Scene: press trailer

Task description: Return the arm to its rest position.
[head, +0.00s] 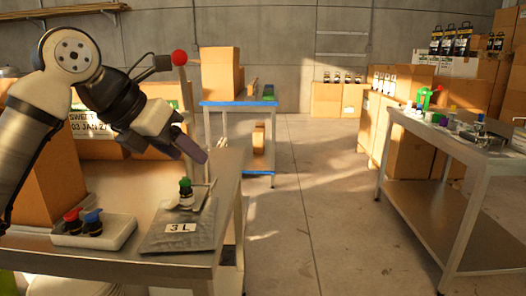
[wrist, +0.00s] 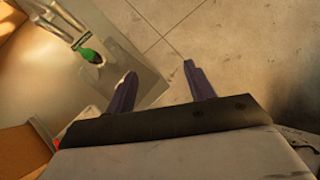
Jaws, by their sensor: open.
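My gripper (head: 193,148) is raised above the left steel table (head: 240,164) in the head view. In the wrist view its two purple fingers (wrist: 160,88) stand apart with nothing between them. Below it a small bottle with a green cap (head: 186,192) stands upright at the back of a grey pad labelled "3 L" (head: 178,228). The green cap also shows in the wrist view (wrist: 90,56), left of the fingers and apart from them. My arm reaches in from the left edge of the head view.
A white tray (head: 118,238) holds a red-capped bottle (head: 73,219) and a blue-capped bottle (head: 92,220). A red ball-topped post (head: 180,58) rises close behind my gripper. Boxes (head: 40,165) stand at left. The floor (head: 310,200) is clear up to the right table (head: 450,145).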

